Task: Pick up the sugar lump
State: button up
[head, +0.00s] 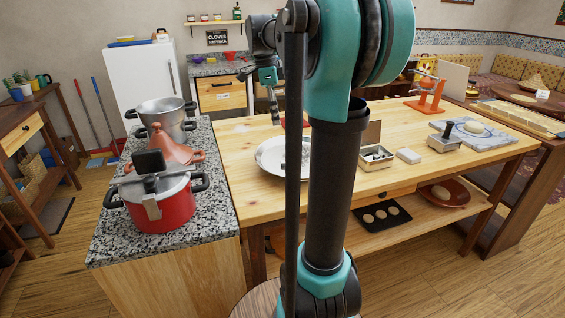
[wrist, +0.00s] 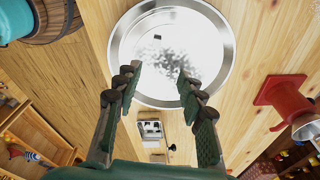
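A small white block (head: 409,155) lies on the wooden table beside an open metal box (head: 376,157); it may be the sugar lump, but I cannot be sure. The box holds pale contents too small to make out. In the head view my gripper (head: 273,106) hangs above the table near the round silver tray (head: 263,161), left of the box.
The silver tray (wrist: 121,50) bears a small dark thing. A red grinder-like object (wrist: 283,98) stands to its right in the wrist view. A red pot (head: 163,205) and a tagine (head: 166,150) stand on the granite counter. The table's front middle is partly hidden by my arm.

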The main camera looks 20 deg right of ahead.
send_over(284, 163)
jog(key=w, duration=0.2)
jog(key=f, duration=1)
jog(key=shift+a+f, duration=0.15)
jog(key=shift+a, duration=0.2)
jog(key=shift+s+d+f, duration=0.1)
jog(key=shift+s+f, duration=0.1)
jog(key=shift+f, duration=0.75)
jog(key=shift+s+d+f, duration=0.15)
jog(key=shift+f, duration=0.8)
jog(key=shift+s+d+f, duration=0.1)
jog(key=shift+s+f, duration=0.1)
jog(key=shift+f, duration=0.75)
jog(key=shift+c, duration=0.2)
jog(key=c, duration=0.7)
